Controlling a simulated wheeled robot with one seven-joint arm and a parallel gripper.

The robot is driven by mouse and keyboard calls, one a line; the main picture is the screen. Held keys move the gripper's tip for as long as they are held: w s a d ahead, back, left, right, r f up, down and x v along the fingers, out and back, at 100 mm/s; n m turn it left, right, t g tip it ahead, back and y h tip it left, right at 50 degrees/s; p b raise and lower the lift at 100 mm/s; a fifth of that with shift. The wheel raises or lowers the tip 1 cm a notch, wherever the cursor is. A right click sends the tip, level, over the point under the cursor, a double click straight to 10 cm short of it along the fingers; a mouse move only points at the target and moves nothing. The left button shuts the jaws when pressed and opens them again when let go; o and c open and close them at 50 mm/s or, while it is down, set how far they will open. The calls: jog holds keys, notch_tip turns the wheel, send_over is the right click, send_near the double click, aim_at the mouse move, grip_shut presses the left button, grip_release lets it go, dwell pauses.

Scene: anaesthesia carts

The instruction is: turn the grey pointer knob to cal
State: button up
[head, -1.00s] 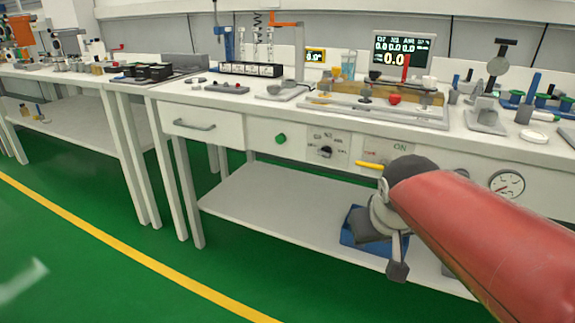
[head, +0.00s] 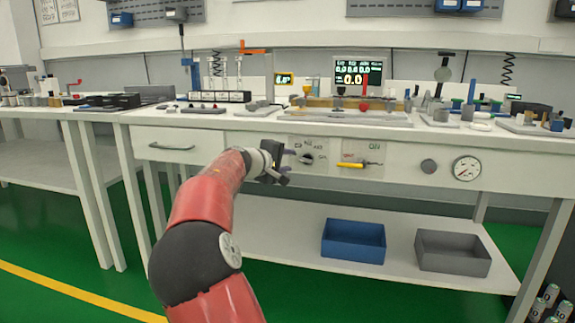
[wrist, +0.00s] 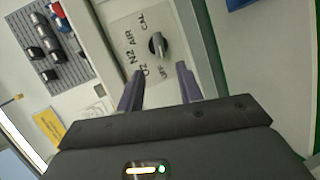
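The grey pointer knob (head: 306,159) is on a light panel on the bench front in the head view. My gripper (head: 288,163) is just left of the knob in the head view. In the wrist view my gripper (wrist: 160,70) is open and empty, its purple-grey fingers apart and short of the knob. Nothing hides the knob there.
Right of the knob panel are a yellow lever (head: 351,165), a round grey knob (head: 429,166) and a dial gauge (head: 466,169). A drawer (head: 168,146) is to the left. A blue bin (head: 353,242) and a grey bin (head: 453,252) stand on the lower shelf.

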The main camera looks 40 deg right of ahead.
aim_at(301, 160)
jog(key=p+x, duration=0.1)
jog(key=x, duration=0.5)
jog(key=shift+d+f, duration=0.1)
jog(key=shift+d, duration=0.1)
jog(key=shift+c, duration=0.2)
grip_shut()
